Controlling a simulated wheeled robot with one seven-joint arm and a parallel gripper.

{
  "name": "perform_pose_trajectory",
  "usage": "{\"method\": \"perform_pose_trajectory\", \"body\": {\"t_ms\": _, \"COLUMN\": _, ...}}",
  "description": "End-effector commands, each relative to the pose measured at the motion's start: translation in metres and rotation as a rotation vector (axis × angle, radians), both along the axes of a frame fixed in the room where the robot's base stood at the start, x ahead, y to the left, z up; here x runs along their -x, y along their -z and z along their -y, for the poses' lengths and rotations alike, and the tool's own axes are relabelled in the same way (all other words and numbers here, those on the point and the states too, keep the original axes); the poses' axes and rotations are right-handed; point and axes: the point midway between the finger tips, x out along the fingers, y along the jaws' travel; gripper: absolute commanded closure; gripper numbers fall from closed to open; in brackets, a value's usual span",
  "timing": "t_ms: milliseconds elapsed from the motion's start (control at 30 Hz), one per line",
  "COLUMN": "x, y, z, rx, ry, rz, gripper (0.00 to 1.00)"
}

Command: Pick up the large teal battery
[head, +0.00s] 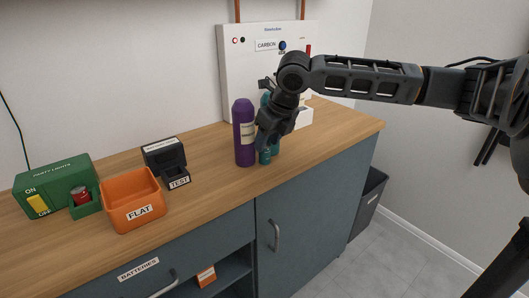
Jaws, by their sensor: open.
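A teal upright object (265,157), which looks like the large teal battery, stands on the wooden counter (205,165) right of a purple bottle-like cylinder. My gripper (266,140) is open and points down in front of it, hiding much of its middle. Teal also shows above the gripper (265,98); I cannot tell whether it is the same object. Whether the fingers touch the teal object or stand around it cannot be told.
The purple cylinder (244,135) stands close on the gripper's left. A white CARBON panel (250,75) is behind. Farther left are a black TEST device (166,158), an orange FLAT bin (132,201) and a green switch box (50,188). The counter's right end is clear.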

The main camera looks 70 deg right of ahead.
Motion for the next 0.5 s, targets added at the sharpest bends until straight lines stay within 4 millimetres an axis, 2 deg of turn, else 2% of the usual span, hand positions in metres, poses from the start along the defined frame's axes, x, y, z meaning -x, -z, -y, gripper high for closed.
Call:
{"method": "perform_pose_trajectory", "body": {"t_ms": 100, "x": -0.0032, "y": 0.0088, "z": 0.0012, "rx": -0.001, "ry": 0.000, "rz": 0.000, "gripper": 0.52}}
{"method": "perform_pose_trajectory", "body": {"t_ms": 267, "x": -0.0033, "y": 0.0093, "z": 0.0016, "rx": 0.000, "ry": 0.000, "rz": 0.000, "gripper": 0.52}}
{"method": "perform_pose_trajectory", "body": {"t_ms": 500, "x": -0.0033, "y": 0.0089, "z": 0.0015, "rx": 0.000, "ry": 0.001, "rz": 0.001, "gripper": 0.73}}
